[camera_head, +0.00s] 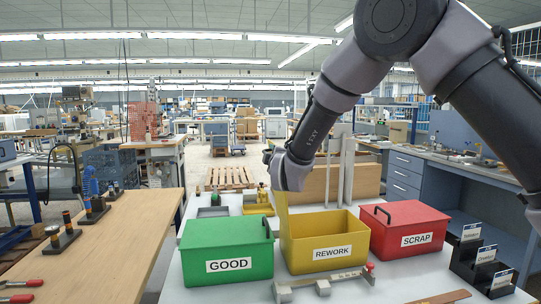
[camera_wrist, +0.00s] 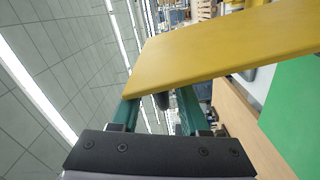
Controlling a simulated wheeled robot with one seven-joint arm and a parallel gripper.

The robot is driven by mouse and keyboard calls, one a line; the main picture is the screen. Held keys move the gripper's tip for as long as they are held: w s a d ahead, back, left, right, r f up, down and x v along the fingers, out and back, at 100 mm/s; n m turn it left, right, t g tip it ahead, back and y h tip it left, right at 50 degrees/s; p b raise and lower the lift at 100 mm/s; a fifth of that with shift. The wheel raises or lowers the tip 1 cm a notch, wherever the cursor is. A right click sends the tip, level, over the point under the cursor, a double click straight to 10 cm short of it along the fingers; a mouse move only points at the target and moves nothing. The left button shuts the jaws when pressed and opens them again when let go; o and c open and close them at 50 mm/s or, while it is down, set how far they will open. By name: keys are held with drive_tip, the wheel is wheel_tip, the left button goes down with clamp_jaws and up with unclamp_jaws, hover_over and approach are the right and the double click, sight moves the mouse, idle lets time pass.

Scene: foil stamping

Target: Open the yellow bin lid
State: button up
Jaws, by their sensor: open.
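The yellow bin (camera_head: 322,254), labelled REWORK, stands between the green and red bins on the light table. Its top is open and its inside shows. Its yellow lid (camera_head: 283,216) stands up nearly edge-on at the bin's left side, beneath my wrist. In the wrist view the lid (camera_wrist: 225,48) spans the upper part of the picture, across the finger ends. My gripper (camera_wrist: 160,104) is open, with its two green fingers apart. A dark piece, perhaps the lid's handle, shows between them; whether they touch it is unclear. The fingers are hidden in the head view.
The green GOOD bin (camera_head: 228,250) on the left and the red SCRAP bin (camera_head: 408,230) on the right are closed, with dark handles. A metal fixture (camera_head: 322,285) lies in front of the yellow bin. Black card holders (camera_head: 484,266) stand at the right.

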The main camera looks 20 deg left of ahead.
drive_tip(key=v, duration=0.9)
drive_tip(key=shift+s+d, duration=0.15)
drive_tip(key=shift+s, duration=0.1)
